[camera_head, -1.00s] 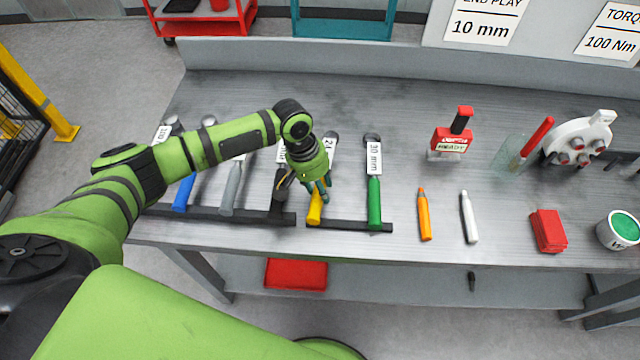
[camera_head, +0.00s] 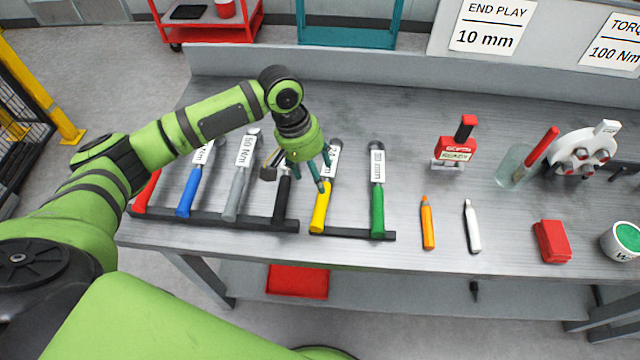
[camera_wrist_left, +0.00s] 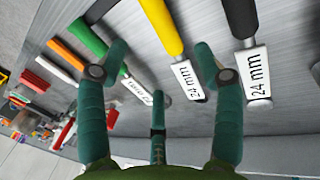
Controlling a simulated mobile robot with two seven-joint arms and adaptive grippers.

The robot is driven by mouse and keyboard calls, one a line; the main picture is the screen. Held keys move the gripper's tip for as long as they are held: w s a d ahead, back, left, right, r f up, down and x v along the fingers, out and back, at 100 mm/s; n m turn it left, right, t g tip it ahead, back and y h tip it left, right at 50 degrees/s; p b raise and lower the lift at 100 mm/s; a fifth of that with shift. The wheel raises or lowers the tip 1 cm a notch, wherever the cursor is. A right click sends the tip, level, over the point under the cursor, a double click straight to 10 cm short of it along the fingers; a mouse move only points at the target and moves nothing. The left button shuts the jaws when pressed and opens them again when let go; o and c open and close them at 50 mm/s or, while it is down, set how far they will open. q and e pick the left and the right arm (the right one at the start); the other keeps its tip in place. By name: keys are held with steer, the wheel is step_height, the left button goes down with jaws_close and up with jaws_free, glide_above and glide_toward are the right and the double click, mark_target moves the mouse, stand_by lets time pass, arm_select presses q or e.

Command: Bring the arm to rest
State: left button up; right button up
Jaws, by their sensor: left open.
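My left gripper (camera_head: 318,170) is open and empty above the bench, over the row of wrenches. In the head view its fingers overlap the upper part of the yellow-handled wrench (camera_head: 321,213) and hide part of it. The wrist view shows the fingers (camera_wrist_left: 160,62) spread apart with nothing between them. There, the yellow wrench (camera_wrist_left: 161,25) and a black-handled wrench (camera_wrist_left: 241,18) lie below, both labelled 24 mm. The green-handled wrench (camera_head: 377,211) lies to the right. My right gripper is not in view.
The grey bench (camera_head: 420,110) holds red, blue and grey wrenches on a dark rack (camera_head: 215,218) at left. An orange marker (camera_head: 427,225), white marker (camera_head: 471,227), red block (camera_head: 551,240), tub (camera_head: 622,238) and red gauge (camera_head: 456,152) stand right. The back middle is clear.

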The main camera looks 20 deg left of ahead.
arm_select(q)
steer(key=shift+v, duration=1.6)
